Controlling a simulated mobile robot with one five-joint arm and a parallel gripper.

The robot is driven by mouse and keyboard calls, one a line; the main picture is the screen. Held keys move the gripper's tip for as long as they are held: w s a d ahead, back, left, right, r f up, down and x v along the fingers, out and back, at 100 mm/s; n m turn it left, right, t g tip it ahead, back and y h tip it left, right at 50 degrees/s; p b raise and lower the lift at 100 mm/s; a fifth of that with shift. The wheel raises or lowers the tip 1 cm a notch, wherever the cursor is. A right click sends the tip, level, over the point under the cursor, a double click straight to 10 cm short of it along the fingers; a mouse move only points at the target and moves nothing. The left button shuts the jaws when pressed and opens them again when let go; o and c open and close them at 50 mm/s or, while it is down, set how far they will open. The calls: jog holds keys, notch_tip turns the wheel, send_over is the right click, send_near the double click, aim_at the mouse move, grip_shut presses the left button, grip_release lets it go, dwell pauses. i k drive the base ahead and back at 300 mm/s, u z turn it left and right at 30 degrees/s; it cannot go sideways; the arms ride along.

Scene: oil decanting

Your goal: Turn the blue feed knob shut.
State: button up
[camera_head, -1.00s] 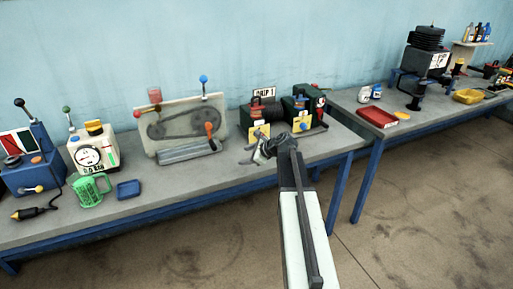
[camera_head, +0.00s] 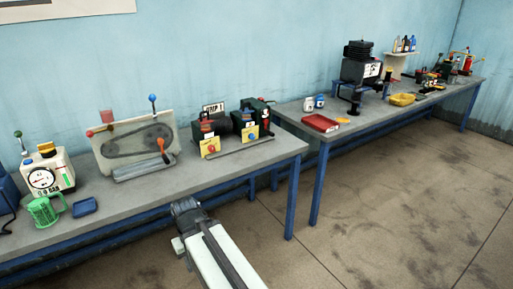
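Two small dark units stand side by side under a "DRIP 1" sign (camera_head: 213,107) on the near bench. The right unit has a yellow plate with a small blue knob (camera_head: 251,133) on its front. The left unit has a similar yellow plate with a red knob (camera_head: 211,148). The knobs are too small to tell how far either is turned. My gripper end (camera_head: 184,208) is in front of and below the bench edge, left of these units and apart from them. Its fingers cannot be made out.
A belt machine (camera_head: 108,133) with a blue-balled lever stands left of the units. A dial device (camera_head: 45,172), a green mug (camera_head: 45,210) and a blue tray (camera_head: 84,207) are further left. A red tray (camera_head: 320,123) lies on the right bench. The floor (camera_head: 400,200) at right is clear.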

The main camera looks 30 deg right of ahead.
aim_at(252, 136)
jog(key=z, duration=0.5)
jog(key=i, duration=0.9)
jog(key=u, duration=0.6)
